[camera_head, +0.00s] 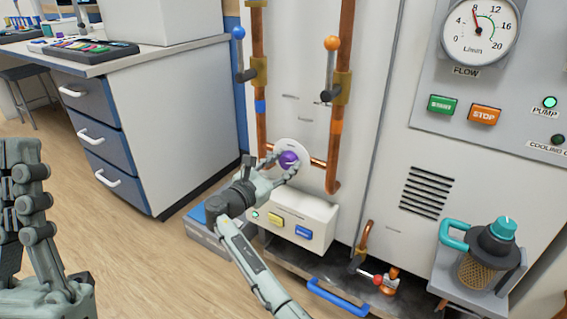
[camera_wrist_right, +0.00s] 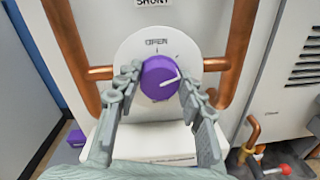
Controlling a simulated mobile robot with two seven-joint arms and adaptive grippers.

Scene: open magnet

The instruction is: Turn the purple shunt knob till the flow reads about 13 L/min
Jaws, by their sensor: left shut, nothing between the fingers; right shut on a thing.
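The purple shunt knob (camera_head: 289,159) sits on a round white dial on the cabinet front. In the right wrist view the knob (camera_wrist_right: 160,78) has a white pointer line aimed right and slightly up; "OPEN" is printed above it on the dial (camera_wrist_right: 155,45). My right gripper (camera_head: 280,167) is shut on the knob, one finger on each side; its fingers also show in the wrist view (camera_wrist_right: 158,88). The flow gauge (camera_head: 480,30) has its red needle near 8 L/min. My left gripper (camera_head: 25,165) is shut and empty at the left edge, far from the knob.
Copper pipes (camera_head: 347,110) with blue and orange valve levers flank the knob. Below it is a white box (camera_head: 295,217) with yellow and blue buttons. Green and orange STOP (camera_head: 485,115) buttons lie under the gauge. A drawer desk (camera_head: 165,110) stands left.

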